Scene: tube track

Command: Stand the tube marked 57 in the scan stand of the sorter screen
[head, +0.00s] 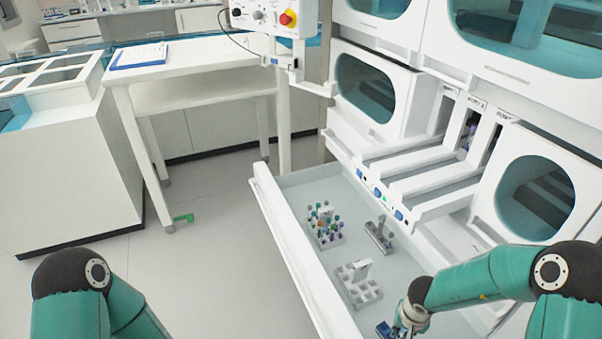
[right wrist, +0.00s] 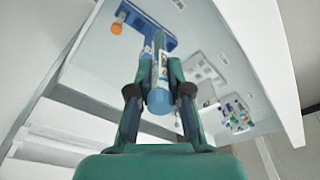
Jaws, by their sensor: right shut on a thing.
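My right gripper (head: 407,320) is low over the near end of the open white tray. In the right wrist view, its fingers (right wrist: 158,88) are shut on a tube with a blue cap (right wrist: 158,102) and a pale label; I cannot read its number. Beyond the tube lies a blue stand (right wrist: 133,17), which also shows as a blue piece beside the gripper in the head view (head: 383,329). The tube overlaps this stand in the wrist view; I cannot tell whether it is seated in it. My left gripper is out of view.
A rack of several capped tubes (head: 322,237) stands in the tray (head: 290,232). A pale rack (head: 350,293) with an upright plate is nearer, and a small grey stand (head: 379,240) is right of the tubes. Sloping white lanes (head: 420,180) and a cabinet border the tray's right side.

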